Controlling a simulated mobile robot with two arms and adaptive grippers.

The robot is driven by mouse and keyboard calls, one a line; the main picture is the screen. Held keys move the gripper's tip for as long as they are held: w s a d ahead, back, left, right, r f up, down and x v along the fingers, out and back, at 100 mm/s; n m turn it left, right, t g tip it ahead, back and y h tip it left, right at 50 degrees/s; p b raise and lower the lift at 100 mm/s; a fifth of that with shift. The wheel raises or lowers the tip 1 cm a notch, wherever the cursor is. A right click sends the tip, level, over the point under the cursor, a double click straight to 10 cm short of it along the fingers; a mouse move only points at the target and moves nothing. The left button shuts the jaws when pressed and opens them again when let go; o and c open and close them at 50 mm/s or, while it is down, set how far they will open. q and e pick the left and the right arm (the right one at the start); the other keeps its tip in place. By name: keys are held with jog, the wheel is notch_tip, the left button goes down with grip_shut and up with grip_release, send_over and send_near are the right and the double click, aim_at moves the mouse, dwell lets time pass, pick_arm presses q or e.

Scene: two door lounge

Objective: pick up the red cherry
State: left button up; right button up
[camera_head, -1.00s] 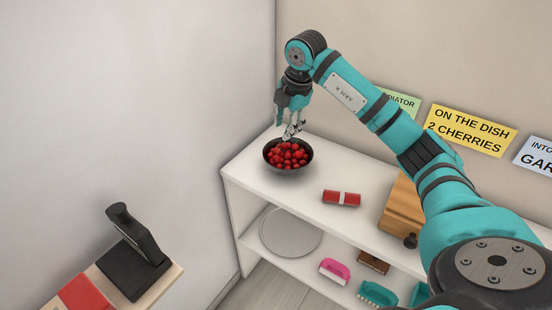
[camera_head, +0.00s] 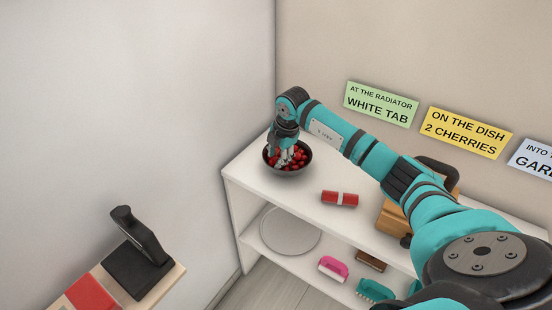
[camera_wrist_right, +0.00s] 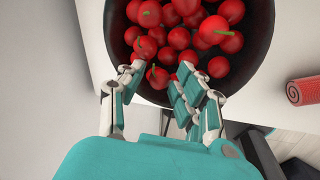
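Several red cherries (camera_head: 299,157) fill a dark round bowl (camera_head: 309,165) on the white shelf's top. In the right wrist view the cherries (camera_wrist_right: 179,38) lie piled in the bowl (camera_wrist_right: 262,38), some with green stems. My right gripper (camera_head: 284,162) points down into the bowl's near left side. In the right wrist view its fingers (camera_wrist_right: 163,80) are apart, with one cherry (camera_wrist_right: 157,77) between the tips. I cannot tell whether they touch it. My left gripper is not in view.
A red roll with a pale band (camera_head: 340,198) lies right of the bowl on the white shelf (camera_head: 252,182). A wooden box (camera_head: 391,218) stands further right. Walls close off the left and back.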

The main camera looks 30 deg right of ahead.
aim_at(277, 158)
jog(key=shift+s+a+f, duration=0.1)
jog(key=shift+f, duration=0.05)
jog(key=c, duration=0.5)
jog(key=shift+r, duration=0.55)
notch_tip(277, 158, up, 3)
jog(key=shift+f+b, duration=0.2)
jog(key=shift+b, duration=0.4)
jog(key=s+a+b, duration=0.1)
jog(key=s+a, duration=0.1)
jog(key=s, duration=0.2)
jog(key=s+a+r, duration=0.1)
jog(key=s+a, duration=0.2)
jog(key=s, duration=0.2)
jog(key=s+a+b, duration=0.1)
jog(key=s+a, duration=0.2)
jog(key=s, duration=0.1)
jog(key=shift+s+a+r+b, duration=0.2)
jog(key=shift+r+b, duration=0.05)
jog(key=shift+b, duration=0.1)
